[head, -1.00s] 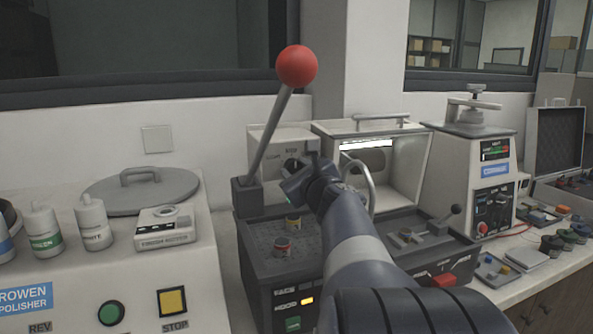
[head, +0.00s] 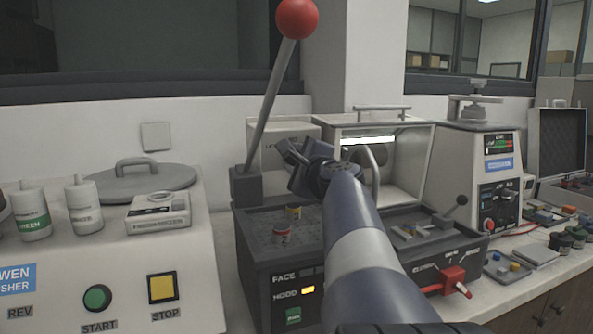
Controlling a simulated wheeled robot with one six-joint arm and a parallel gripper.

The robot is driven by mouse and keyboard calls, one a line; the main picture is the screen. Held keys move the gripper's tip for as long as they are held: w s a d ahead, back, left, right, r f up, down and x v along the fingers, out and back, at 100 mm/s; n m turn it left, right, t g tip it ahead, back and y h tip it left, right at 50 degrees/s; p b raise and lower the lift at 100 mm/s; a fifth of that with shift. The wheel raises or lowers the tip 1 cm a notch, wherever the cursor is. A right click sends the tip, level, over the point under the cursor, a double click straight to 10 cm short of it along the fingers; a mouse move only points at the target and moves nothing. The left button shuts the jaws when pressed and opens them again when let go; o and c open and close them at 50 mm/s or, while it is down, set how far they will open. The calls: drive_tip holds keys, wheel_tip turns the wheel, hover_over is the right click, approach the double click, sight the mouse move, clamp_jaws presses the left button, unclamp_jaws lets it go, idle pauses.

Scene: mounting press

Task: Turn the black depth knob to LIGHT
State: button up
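A pale box (head: 262,155) stands at the back of the dark machine, with small dark lettering at the top of its face. The black depth knob is not visible now; my gripper covers the part of the face where it showed earlier. My gripper (head: 287,152) is at the front of this face, pointing left and away from me. Its fingers are small and seen from behind, so I cannot tell whether they are open, shut or touching the knob.
A tall lever with a red ball (head: 297,18) rises just left of the box. A pale lit chamber (head: 400,165) stands right of my wrist. Small cups (head: 283,235) sit on the dark machine top. A red handle (head: 445,283) sticks out at lower right.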

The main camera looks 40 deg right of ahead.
drive_tip(key=shift+f+n+b, duration=0.15)
drive_tip(key=shift+n+b, duration=0.95)
drive_tip(key=shift+n, duration=0.9)
drive_tip(key=o, duration=1)
drive_tip(key=shift+s, duration=0.1)
drive_tip(key=v, duration=1)
drive_tip(key=shift+s+b, duration=0.3)
drive_tip(key=shift+b, duration=0.05)
drive_tip(key=shift+w, duration=0.15)
